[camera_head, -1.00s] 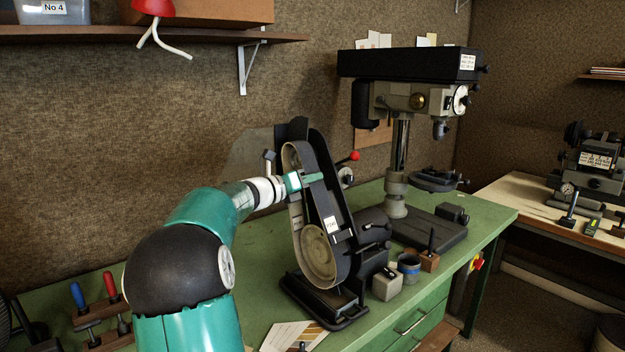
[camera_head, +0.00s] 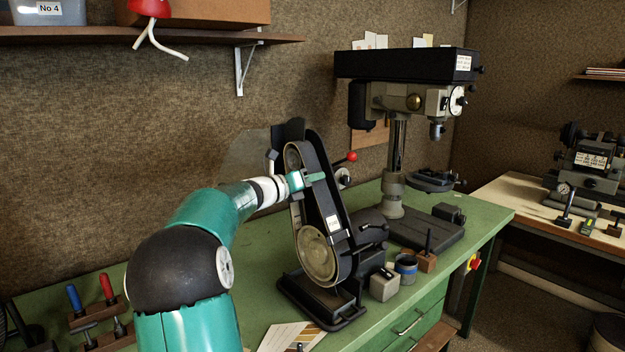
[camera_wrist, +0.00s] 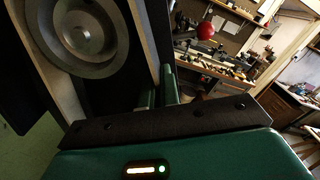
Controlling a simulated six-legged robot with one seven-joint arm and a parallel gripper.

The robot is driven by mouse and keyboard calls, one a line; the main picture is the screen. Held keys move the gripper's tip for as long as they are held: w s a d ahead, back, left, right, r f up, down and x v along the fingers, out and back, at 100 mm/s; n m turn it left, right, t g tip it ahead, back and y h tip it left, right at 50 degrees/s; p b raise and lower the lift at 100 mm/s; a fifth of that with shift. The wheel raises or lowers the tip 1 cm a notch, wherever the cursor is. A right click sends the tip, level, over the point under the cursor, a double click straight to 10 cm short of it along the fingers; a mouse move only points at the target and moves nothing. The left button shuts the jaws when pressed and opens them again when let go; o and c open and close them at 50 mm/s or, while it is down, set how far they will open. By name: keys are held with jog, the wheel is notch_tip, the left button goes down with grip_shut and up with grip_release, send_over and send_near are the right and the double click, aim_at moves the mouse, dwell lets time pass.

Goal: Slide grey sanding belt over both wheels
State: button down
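The grey sanding belt (camera_head: 346,238) is a long loop on the upright belt grinder (camera_head: 333,295). It runs around the large lower wheel (camera_head: 318,262) and up around the top, where the upper wheel (camera_head: 293,162) is partly hidden by my gripper. The belt sits close to the wheels' plane; whether it is fully seated on both cannot be told. My gripper (camera_head: 312,179) is at the upper part of the loop, its fingers on the right-hand run. In the wrist view the fingers (camera_wrist: 160,88) close around that run's pale strip, beside a round wheel (camera_wrist: 88,32).
A red-knobbed lever (camera_head: 352,157) stands right behind the grinder. A drill press (camera_head: 398,150) is farther right. A grey block (camera_head: 384,285) and a blue-banded tin (camera_head: 406,268) stand by the grinder's base. Sanding sheets (camera_head: 290,337) lie in front.

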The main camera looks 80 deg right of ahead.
jog(key=c, duration=1.6)
grip_release()
jog(key=shift+o, duration=0.2)
jog(key=v, duration=0.7)
